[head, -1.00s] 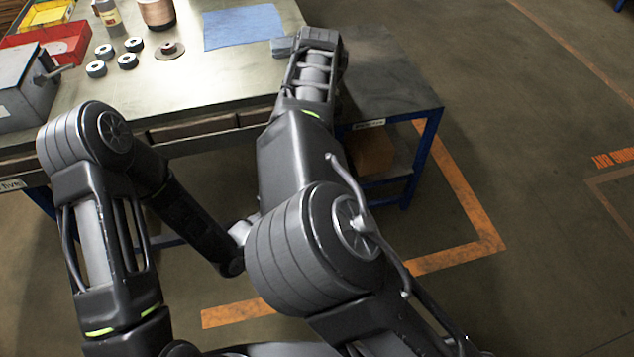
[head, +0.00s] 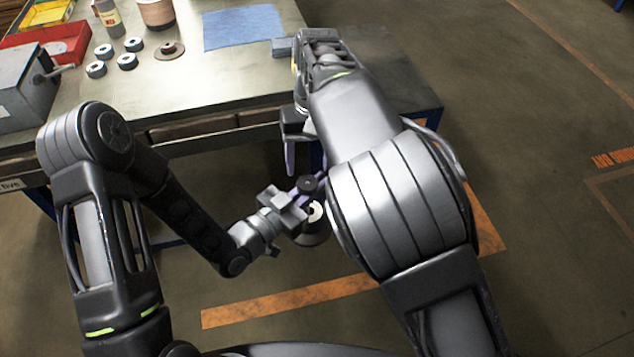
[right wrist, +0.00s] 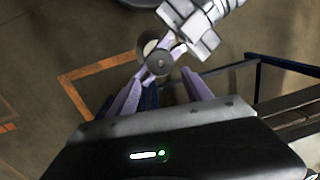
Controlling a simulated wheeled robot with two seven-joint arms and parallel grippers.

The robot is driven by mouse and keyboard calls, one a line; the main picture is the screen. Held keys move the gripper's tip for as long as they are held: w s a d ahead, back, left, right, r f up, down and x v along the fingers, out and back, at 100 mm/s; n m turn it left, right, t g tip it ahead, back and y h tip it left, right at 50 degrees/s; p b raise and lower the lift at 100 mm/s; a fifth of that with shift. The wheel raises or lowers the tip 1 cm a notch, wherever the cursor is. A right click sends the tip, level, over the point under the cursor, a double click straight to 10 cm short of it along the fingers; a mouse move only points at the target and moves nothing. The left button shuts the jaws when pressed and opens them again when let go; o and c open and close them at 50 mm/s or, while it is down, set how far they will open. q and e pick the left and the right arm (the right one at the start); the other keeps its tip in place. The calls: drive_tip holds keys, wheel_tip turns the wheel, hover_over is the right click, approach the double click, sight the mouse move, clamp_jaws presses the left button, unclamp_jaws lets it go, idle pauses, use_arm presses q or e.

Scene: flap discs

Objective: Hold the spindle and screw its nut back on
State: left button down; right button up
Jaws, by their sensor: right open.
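My left gripper (head: 303,196) holds the spindle in front of the table, its lavender fingers closed around it. The spindle's dark round end (head: 307,184) points up, with a pale ring and a grey round part below it. In the right wrist view the dark end (right wrist: 160,62) shows beside the left gripper's grey body. My right gripper (head: 305,165) is open, its fingers pointing down just behind the spindle; one finger is partly hidden by my arm. In the right wrist view its open fingers (right wrist: 162,88) stand either side of the spindle's line. I cannot make out the nut separately.
The table's front edge is close behind the grippers.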

drive_tip(key=n, duration=0.5)
drive_tip(key=shift+s+r+n, duration=0.3)
drive_tip(key=shift+n, duration=0.1)
drive_tip(key=n, duration=0.3)
drive_tip(key=shift+s+r, duration=0.1)
drive_tip(key=shift+r, duration=0.05)
drive_tip(key=n, duration=0.5)
drive_tip(key=shift+s+r, duration=0.2)
drive_tip(key=shift+r, duration=0.1)
drive_tip(key=n, duration=0.3)
drive_tip(key=shift+s+r, duration=0.1)
drive_tip(key=shift+r, duration=0.15)
drive_tip(key=n, duration=0.3)
drive_tip(key=r+n, duration=0.1)
drive_tip(key=n, duration=0.4)
drive_tip(key=shift+s+a+r+n+h, duration=0.1)
drive_tip(key=shift+s+r+n+h, duration=0.05)
drive_tip(key=shift+r+n+h, duration=0.2)
drive_tip(key=n, duration=0.3)
drive_tip(key=r+n, duration=0.1)
drive_tip(key=n, duration=0.2)
drive_tip(key=shift+n, duration=0.35)
drive_tip(key=shift+f, duration=0.1)
